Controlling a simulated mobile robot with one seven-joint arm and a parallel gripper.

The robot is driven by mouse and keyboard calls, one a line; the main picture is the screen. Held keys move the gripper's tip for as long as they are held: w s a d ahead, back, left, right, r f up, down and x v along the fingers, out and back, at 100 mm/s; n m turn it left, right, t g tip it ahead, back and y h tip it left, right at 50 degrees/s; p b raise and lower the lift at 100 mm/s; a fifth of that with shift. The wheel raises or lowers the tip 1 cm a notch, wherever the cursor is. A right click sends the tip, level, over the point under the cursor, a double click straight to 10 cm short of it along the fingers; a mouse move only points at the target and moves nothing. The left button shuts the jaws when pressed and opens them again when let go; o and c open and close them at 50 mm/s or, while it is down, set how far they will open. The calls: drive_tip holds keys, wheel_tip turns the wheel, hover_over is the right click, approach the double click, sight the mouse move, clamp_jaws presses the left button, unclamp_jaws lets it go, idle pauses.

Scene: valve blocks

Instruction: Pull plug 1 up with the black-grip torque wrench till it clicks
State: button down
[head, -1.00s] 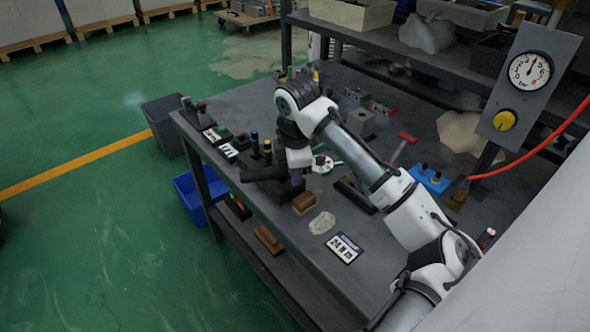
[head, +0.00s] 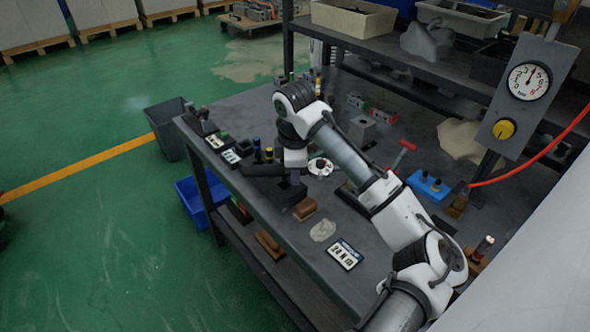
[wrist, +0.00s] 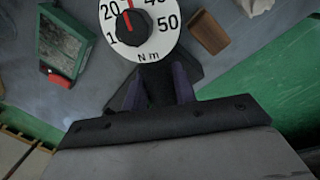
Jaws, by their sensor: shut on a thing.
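My gripper (head: 292,180) points down over the near left part of the bench. It is shut on the torque wrench, whose black grip (head: 262,170) sticks out to the left. In the wrist view, my gripper (wrist: 158,90) has its two purplish fingers on either side of a dark part. Just beyond them is a white N m dial (wrist: 155,45) with a black centre. Its red pointer aims up, between 20 and 40; the dial's top is cut off. A white disc (head: 318,169) shows right of the gripper in the head view. Plug 1 cannot be made out.
A brown block (head: 305,208) and a 24 N m card (head: 345,254) lie nearer on the bench. A red-handled tool (head: 403,152) and a blue block (head: 428,186) are to the right. A pressure gauge (head: 528,81) stands behind.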

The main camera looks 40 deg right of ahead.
drive_tip(key=shift+w+d+r+m+p, duration=0.3)
drive_tip(key=shift+w+r+m, duration=0.05)
drive_tip(key=shift+w+m, duration=0.05)
drive_tip(key=shift+s+a+f+n, duration=0.25)
drive_tip(key=shift+s+a+n, duration=0.1)
drive_tip(key=shift+s+n, duration=0.35)
drive_tip(key=shift+s+a+n, duration=0.2)
drive_tip(key=shift+s+n, duration=0.1)
drive_tip(key=shift+s, duration=0.1)
drive_tip(key=shift+r, duration=0.2)
